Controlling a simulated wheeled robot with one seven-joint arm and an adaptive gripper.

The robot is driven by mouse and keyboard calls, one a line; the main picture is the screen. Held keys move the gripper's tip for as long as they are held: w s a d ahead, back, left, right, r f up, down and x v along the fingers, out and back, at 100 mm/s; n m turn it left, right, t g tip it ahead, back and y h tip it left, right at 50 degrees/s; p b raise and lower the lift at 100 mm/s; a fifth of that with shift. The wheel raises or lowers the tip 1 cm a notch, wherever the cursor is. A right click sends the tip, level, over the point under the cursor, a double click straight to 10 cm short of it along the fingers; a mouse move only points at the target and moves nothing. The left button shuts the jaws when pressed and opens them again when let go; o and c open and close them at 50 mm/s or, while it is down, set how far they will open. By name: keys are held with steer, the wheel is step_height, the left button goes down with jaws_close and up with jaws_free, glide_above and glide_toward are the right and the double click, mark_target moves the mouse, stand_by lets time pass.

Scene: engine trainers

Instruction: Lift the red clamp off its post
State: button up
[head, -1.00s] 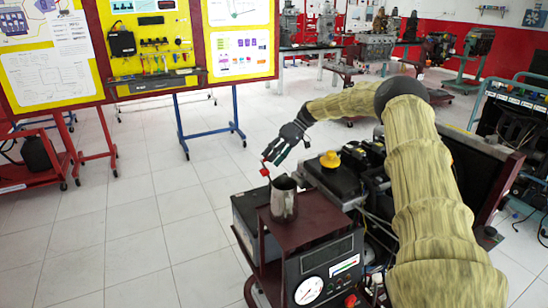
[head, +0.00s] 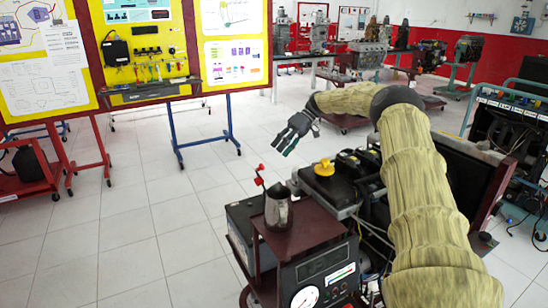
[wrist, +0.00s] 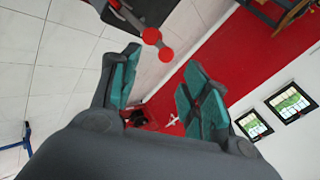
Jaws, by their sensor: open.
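The red clamp (head: 260,173) stands at the far left of the engine trainer, on a thin dark post beside a metal jug. In the wrist view the red clamp (wrist: 158,44) shows as two round red ends near the top, by the fingertips. My gripper (head: 285,144) is open and empty, above and to the right of the clamp in the head view, apart from it. Its teal-padded fingers are spread in the wrist view. How the clamp joins its post is too small to tell.
The metal jug (head: 278,208) stands on a dark red shelf (head: 310,236) close to the clamp. A black battery-like box with a yellow cap (head: 324,168) sits to the right. Yellow display boards (head: 150,50) stand behind.

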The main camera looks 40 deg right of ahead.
steer(key=shift+v, duration=1.4)
